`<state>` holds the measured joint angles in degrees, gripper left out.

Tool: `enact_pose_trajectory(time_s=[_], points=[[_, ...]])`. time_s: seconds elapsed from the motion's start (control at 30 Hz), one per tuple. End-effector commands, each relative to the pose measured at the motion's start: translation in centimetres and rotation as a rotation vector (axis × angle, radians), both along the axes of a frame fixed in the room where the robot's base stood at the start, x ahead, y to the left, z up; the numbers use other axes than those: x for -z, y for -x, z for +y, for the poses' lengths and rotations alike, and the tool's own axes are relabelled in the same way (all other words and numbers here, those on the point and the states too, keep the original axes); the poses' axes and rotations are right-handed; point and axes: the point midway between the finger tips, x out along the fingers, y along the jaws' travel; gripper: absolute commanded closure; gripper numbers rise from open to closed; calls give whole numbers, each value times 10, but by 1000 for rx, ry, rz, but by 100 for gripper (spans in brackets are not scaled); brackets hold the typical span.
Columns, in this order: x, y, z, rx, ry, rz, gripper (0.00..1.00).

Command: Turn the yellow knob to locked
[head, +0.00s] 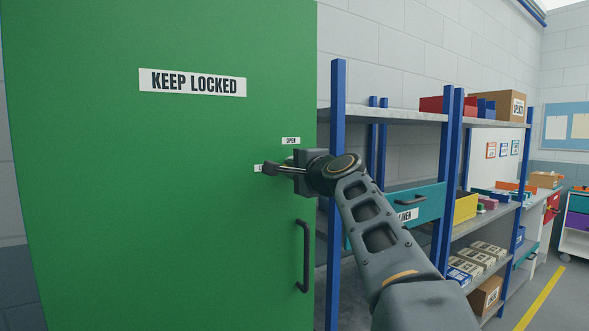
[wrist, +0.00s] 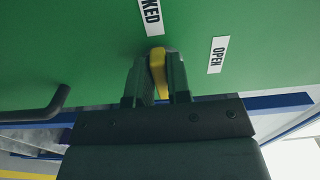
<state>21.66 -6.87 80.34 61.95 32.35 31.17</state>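The yellow knob (wrist: 158,64) sits on the green door (head: 150,200), between the two fingers of my gripper (wrist: 157,80) in the wrist view. The fingers appear closed against both its sides. Its visible end points toward the label ending in "KED" (wrist: 151,14); the "OPEN" label (wrist: 217,55) is off to the right. In the head view my gripper (head: 268,169) reaches left across the door, hiding the knob. The "OPEN" label (head: 291,141) shows above it, and a mostly covered label (head: 258,168) is at its left.
A black door handle (head: 304,257) is below my gripper; it also shows in the wrist view (wrist: 38,112). A blue-post shelf rack (head: 338,190) with boxes and bins stands right of the door, close to my arm. A "KEEP LOCKED" sign (head: 192,82) is higher on the door.

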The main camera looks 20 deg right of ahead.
Motion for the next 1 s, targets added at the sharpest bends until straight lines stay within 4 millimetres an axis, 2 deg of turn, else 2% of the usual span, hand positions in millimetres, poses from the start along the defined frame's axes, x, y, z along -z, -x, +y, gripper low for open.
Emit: enact_pose_trajectory(time_s=[0.03, 0.23, 0.57, 0.67, 1.0], points=[[0, 0, 0, 0, -1, 1, 78], [0, 0, 0, 0, -2, 0, 60], [0, 7, -1, 1, -2, -2, 60], [1, 20, -3, 3, -2, -3, 60], [1, 89, -11, 5, -1, -2, 60]])
